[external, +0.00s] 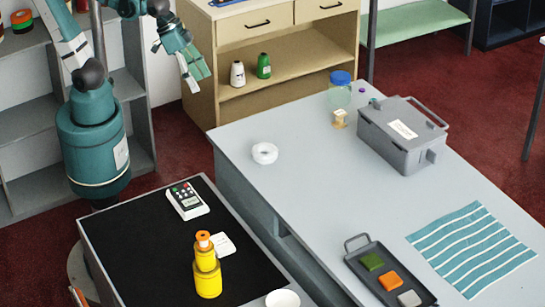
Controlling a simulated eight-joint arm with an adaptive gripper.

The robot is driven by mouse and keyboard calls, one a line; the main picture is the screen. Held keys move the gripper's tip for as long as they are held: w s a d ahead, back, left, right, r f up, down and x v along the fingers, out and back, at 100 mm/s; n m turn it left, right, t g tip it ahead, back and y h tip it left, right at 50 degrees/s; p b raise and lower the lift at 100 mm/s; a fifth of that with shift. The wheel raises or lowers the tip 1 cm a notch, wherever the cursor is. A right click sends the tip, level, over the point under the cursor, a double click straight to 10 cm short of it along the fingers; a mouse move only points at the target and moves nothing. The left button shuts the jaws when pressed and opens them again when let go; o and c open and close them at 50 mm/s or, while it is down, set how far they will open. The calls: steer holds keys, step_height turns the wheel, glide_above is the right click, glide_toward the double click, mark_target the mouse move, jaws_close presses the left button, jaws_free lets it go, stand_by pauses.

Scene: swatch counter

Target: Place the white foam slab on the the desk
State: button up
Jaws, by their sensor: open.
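The white foam slab (409,299) is a small pale block at the near end of a dark tray (362,262). My gripper (193,75) is open and empty, raised at the upper left, well away from the tray and the slab.
A grey lidded box (405,138), a blue-lidded jar (340,90) and a white ring (265,153) stand on the desk. A striped teal cloth (472,248) lies at its right. The desk's middle is clear. A black-topped table (140,240) holds a yellow bottle (207,275).

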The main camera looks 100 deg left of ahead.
steer(key=s+a+f+m+t, duration=0.1)
steer(key=s+a+m, duration=0.1)
steer(key=s+a, duration=0.3)
steer(key=shift+s+a+f+t+y, duration=0.3)
steer(key=shift+s+a+y, duration=0.1)
steer(key=shift+s, duration=0.75)
